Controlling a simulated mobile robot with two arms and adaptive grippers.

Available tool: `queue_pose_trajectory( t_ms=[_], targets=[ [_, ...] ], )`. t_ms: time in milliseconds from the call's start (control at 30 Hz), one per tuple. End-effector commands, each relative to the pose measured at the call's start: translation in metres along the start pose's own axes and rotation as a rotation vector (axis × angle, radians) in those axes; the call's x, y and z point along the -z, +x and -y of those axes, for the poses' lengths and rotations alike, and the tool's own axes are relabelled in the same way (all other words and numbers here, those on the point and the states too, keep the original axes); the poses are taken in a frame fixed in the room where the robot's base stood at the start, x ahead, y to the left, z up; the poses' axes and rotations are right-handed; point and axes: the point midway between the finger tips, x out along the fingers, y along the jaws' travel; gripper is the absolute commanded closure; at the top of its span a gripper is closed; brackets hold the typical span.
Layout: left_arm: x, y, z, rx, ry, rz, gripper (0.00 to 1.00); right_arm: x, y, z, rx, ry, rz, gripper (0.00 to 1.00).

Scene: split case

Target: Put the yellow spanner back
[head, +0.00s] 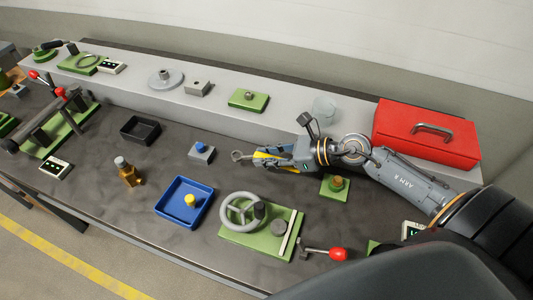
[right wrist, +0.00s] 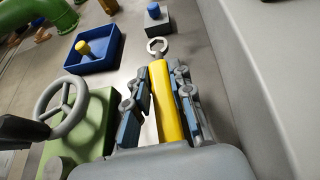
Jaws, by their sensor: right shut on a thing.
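The yellow spanner (head: 262,155) is held in my right gripper (head: 283,157) above the dark bench, its grey ring end pointing left in the head view. In the right wrist view the spanner's yellow handle (right wrist: 167,105) lies between the two fingers of the right gripper (right wrist: 161,90). Its metal ring end sticks out beyond the fingertips. The right gripper is shut on the handle. My left gripper is not in view. A red toolbox (head: 425,145) with a grey handle, its lid shut, stands on the raised shelf at the right.
A blue tray (head: 207,207) with a yellow knob, a grey block with a blue button (head: 202,154) and a green handwheel base (head: 240,243) stand near the gripper. A red-knobbed lever (head: 338,254) is at the front.

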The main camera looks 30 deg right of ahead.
Motion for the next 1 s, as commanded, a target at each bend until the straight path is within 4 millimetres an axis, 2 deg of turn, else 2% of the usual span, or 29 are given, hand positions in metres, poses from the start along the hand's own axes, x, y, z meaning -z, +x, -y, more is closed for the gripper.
queue_pose_trajectory(
  t_ms=[100,1000],
  targets=[
    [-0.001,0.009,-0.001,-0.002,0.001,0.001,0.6,0.008,0.004,0.0,0.001,-0.001,0.001,1.0],
    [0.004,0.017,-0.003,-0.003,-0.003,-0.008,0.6,0.017,0.008,0.0,0.0,-0.001,0.001,1.0]
  ],
)
